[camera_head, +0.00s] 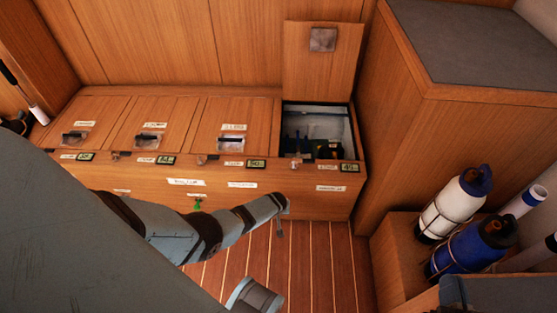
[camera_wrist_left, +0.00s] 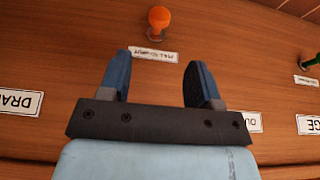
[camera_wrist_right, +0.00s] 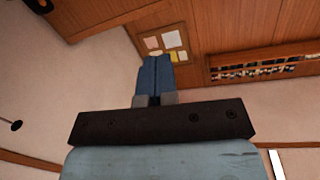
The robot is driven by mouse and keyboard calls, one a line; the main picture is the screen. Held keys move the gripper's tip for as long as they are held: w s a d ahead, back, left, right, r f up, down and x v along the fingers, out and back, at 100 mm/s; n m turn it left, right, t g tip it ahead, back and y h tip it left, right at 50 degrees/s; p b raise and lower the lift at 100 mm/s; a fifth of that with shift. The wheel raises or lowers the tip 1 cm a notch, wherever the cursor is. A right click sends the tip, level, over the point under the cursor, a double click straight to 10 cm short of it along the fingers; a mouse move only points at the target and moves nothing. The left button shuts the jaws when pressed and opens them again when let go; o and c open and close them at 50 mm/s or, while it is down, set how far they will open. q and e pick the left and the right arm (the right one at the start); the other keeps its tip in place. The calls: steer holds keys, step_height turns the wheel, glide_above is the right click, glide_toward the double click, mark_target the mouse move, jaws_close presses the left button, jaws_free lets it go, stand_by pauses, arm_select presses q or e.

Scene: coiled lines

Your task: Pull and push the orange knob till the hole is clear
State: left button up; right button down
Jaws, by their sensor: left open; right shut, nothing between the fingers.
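The orange knob (camera_wrist_left: 158,18) stands out from the wooden bench front at the top of the left wrist view, beyond a small white label. My left gripper (camera_wrist_left: 158,75) is open and empty. Its two blue fingers point towards the knob, which lies ahead of them and apart from them. In the head view my left arm reaches in front of the bench, and I cannot make out the orange knob there. My right gripper (camera_wrist_right: 154,62) is shut and empty, well away from the bench front. No hole is clearly visible.
A green knob (camera_head: 197,203) is on the bench front; it also shows in the left wrist view (camera_wrist_left: 315,60). An open locker (camera_head: 345,125) has its lid (camera_head: 322,75) raised. White (camera_head: 452,205) and blue (camera_head: 475,245) bottles stand at right. The plank floor (camera_head: 325,260) is clear.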

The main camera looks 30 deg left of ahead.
arm_select(q)
steer(key=shift+b+x, duration=5.25)
steer(key=shift+x, duration=0.3)
arm_select(e)
steer(key=shift+w+a+f+n+g+y, duration=0.2)
steer(key=shift+a+f+n+y, duration=0.15)
steer(key=shift+f, duration=0.45)
steer(key=shift+w+a+f+n+g+y, duration=0.1)
steer(key=shift+a+f+n+g+y, duration=0.2)
steer(key=shift+f, duration=0.55)
steer(key=shift+w+a+f+n+g+y, duration=0.1)
steer(key=shift+a+f+n+y, duration=0.3)
steer(key=shift+f, duration=0.4)
